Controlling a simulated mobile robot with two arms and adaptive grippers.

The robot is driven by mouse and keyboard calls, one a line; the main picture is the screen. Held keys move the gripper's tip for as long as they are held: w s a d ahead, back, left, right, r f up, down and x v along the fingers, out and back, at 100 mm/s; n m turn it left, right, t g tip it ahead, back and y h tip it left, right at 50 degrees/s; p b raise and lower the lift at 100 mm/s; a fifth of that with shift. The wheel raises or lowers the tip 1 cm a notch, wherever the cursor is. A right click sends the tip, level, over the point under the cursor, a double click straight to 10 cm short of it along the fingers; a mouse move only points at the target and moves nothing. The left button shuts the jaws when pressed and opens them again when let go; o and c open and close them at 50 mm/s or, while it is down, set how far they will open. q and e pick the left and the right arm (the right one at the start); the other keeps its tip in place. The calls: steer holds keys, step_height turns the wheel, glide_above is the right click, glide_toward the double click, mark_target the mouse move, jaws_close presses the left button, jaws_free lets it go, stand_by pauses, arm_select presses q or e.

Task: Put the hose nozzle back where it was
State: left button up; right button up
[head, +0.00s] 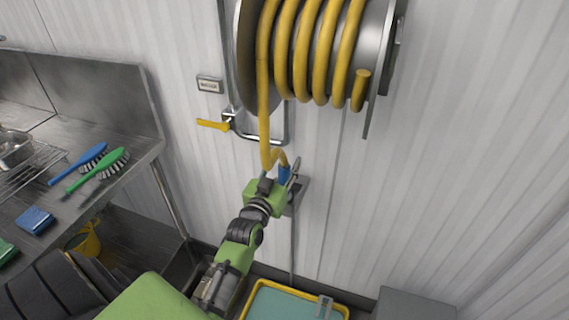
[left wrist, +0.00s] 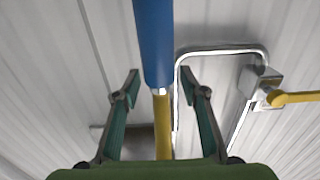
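The hose nozzle (head: 284,174) is a blue sleeve at the end of the yellow hose (head: 264,110), close to the wall below the reel. My left gripper (head: 284,181) is right at it, on a green arm. In the left wrist view the blue nozzle (left wrist: 153,42) comes in from the top, with yellow hose below it. My left fingers (left wrist: 161,86) are spread on either side, with gaps to the nozzle and hose. A grey wall plate (head: 300,193) is behind the gripper. Whether the nozzle sits in a holder there is hidden. My right gripper is out of view.
The metal reel (head: 379,50) hangs above on the ribbed wall. A pipe with a yellow valve lever (head: 212,125) is left of the hose. A steel counter (head: 128,166) with brushes stands at left. A yellow-rimmed basin (head: 252,296) and a grey box (head: 415,305) are below.

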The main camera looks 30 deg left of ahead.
arm_select(q)
steer(key=shift+r, duration=0.3)
steer(key=shift+b+v, duration=1)
steer(key=shift+v, duration=5)
steer(key=s+d+f+m+g+h, duration=0.1)
steer(key=s+d+f+g, duration=0.15)
steer(key=f, duration=0.85)
steer(key=s+d+f+g+h, duration=0.1)
steer(key=d+f+g+h, duration=0.15)
steer(key=f, duration=0.85)
steer(key=s+d+f+m+g, duration=0.1)
steer(key=d+f, duration=0.3)
steer(key=f, duration=0.7)
steer(key=s+d+f+m+g+h, duration=0.1)
steer(key=s+d+f+g, duration=0.15)
steer(key=s+f, duration=0.6)
steer(key=s+d+f+m+g, duration=0.1)
steer(key=s+f+g, duration=0.2)
steer(key=s+f, duration=0.6)
steer(key=s+f+g, duration=0.2)
steer(key=s+f, duration=0.2)
steer(key=s, duration=0.5)
steer(key=s+a+f+m+g, duration=0.1)
steer(key=s+f+g, duration=0.2)
steer(key=s, duration=0.7)
step_height(320, 180, down, 2)
steer(key=shift+a+f, duration=0.15)
